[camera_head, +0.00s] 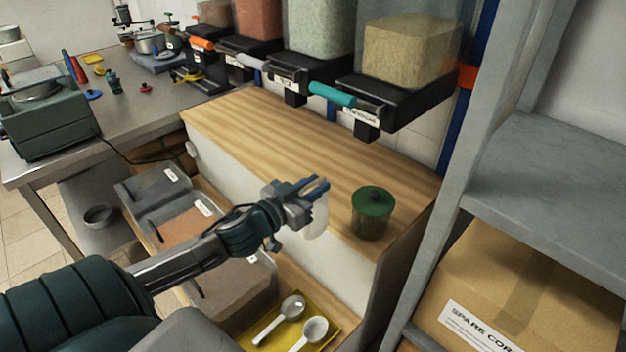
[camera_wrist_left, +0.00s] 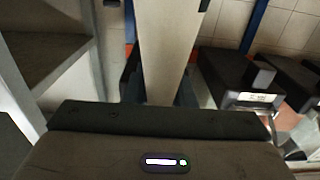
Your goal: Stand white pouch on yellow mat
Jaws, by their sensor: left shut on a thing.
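My left gripper (camera_head: 314,190) is over the front edge of the wooden counter, left of a green lidded jar. It is shut on a whitish, pale thing (camera_head: 317,222) that hangs below the fingers, probably the white pouch; the fingers hide its upper part. In the left wrist view a pale strip shows between the dark fingers, and I cannot tell whether it is the pouch or the counter. A yellow mat or shallow tray (camera_head: 334,338) lies low at the bottom, with two white scoops on it. My right gripper is not in view.
The green jar (camera_head: 372,212) stands on the wooden counter (camera_head: 260,140), whose left part is clear. Dispensers with coloured handles (camera_head: 331,94) overhang its back. Grey bins (camera_head: 160,187) sit below in front. A grey shelf (camera_head: 550,165) with a carton (camera_head: 520,290) stands right.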

